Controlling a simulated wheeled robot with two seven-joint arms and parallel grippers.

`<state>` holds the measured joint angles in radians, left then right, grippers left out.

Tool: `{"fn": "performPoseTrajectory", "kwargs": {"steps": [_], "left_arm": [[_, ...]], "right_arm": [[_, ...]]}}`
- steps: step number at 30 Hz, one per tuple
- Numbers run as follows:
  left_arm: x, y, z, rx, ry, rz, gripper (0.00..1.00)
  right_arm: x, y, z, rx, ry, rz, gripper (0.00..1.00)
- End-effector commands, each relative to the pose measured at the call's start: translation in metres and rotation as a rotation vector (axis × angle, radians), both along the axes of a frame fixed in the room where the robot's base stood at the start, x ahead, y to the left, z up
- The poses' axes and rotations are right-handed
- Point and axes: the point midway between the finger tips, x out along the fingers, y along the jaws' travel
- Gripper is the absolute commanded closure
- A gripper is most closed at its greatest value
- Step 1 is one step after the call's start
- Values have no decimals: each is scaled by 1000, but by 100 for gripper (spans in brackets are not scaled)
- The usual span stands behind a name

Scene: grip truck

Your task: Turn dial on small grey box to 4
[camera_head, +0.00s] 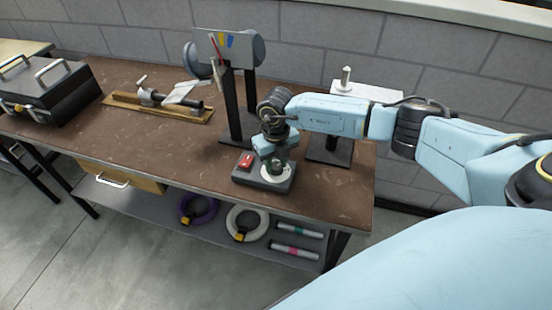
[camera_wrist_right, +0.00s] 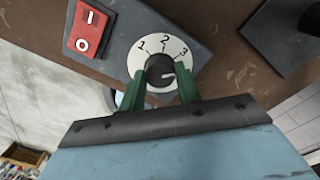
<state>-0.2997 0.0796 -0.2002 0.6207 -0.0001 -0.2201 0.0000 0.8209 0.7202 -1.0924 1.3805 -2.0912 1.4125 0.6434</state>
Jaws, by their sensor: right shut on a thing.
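The small grey box (camera_head: 258,183) sits near the front edge of the brown workbench, with a white dial plate (camera_head: 284,176) on its right part. The right wrist view shows the plate (camera_wrist_right: 134,66) with 1, 2 and 3 around a black knob (camera_wrist_right: 160,66). No 4 is visible; the fingers cover the plate's near side. A light mark shows on the knob, but I cannot tell which number it points to. My right gripper (camera_wrist_right: 162,84) points down with its green fingers shut on the knob. My left gripper is not in view.
A red I/O switch (camera_head: 246,161) is on the box's left part. Behind stand a gauge on a black post (camera_head: 232,115) and a white box on a stand (camera_head: 370,92). A wooden board with a tool (camera_head: 160,104) and a black case (camera_head: 50,92) are at left.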

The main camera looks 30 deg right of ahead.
Motion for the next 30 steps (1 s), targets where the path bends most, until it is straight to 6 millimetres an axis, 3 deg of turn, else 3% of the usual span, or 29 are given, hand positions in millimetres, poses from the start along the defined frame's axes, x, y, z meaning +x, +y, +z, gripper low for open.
{"fn": "performPoseTrajectory", "kwargs": {"steps": [15,30], "left_arm": [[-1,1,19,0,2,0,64],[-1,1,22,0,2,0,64]], "right_arm": [[1,0,2,1,-2,-346,90],[1,0,1,0,-3,-413,90]]}}
